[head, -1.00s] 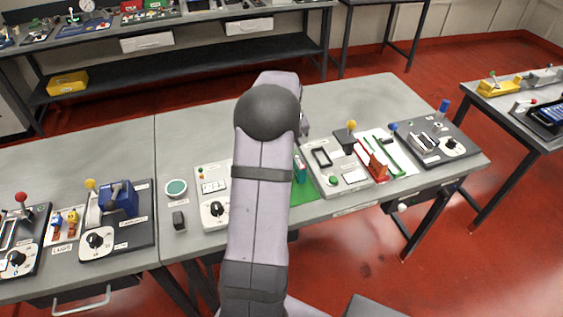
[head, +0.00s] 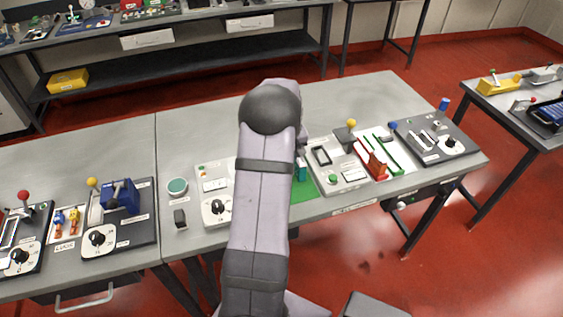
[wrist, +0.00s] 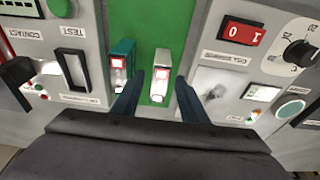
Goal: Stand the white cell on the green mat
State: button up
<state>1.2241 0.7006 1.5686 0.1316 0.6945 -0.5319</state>
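The green mat (wrist: 175,28) runs through the middle of the wrist view, and a strip of it shows beside my arm in the head view (head: 304,190). The white cell (wrist: 160,72) is over the mat, with a pale body and a red-and-white end. My gripper (wrist: 159,95) is open, one dark finger on each side of the white cell, with a visible gap to each. Whether the cell's base touches the mat is unclear. A teal cell (wrist: 121,62) is just left of it, close to the left finger. In the head view my arm hides the white cell and gripper.
A grey panel with a slot (wrist: 73,70) and green button lies left of the mat. A panel with a red switch (wrist: 241,34) and dial (wrist: 297,53) lies right.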

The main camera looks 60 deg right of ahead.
notch_tip(320, 180, up, 12)
jog(key=s+a+b, duration=0.2)
jog(key=b, duration=0.1)
jog(key=w+a+f+n, duration=0.15)
jog(key=w+a, duration=0.25)
jog(key=a, duration=0.5)
jog(key=w+a+f+n+y, duration=0.1)
jog(key=w+a+n, duration=0.1)
jog(key=w+a, duration=0.5)
jog(key=w+a+f+n, duration=0.1)
jog(key=w+a+f, duration=0.1)
jog(key=a, duration=0.8)
jog(key=s+a+f+n, duration=0.1)
jog(key=s+a, duration=0.2)
jog(key=a, duration=0.3)
jog(key=s+a+f+n+g, duration=0.1)
jog(key=s+a+f+n, duration=0.1)
jog(key=a, duration=0.5)
jog(key=s+a+f+n, duration=0.1)
jog(key=s+a+f, duration=0.1)
jog(key=a, duration=0.5)
jog(key=shift+s+g+y, duration=0.3)
jog(key=shift+s, duration=0.5)
jog(key=shift+n, duration=0.25)
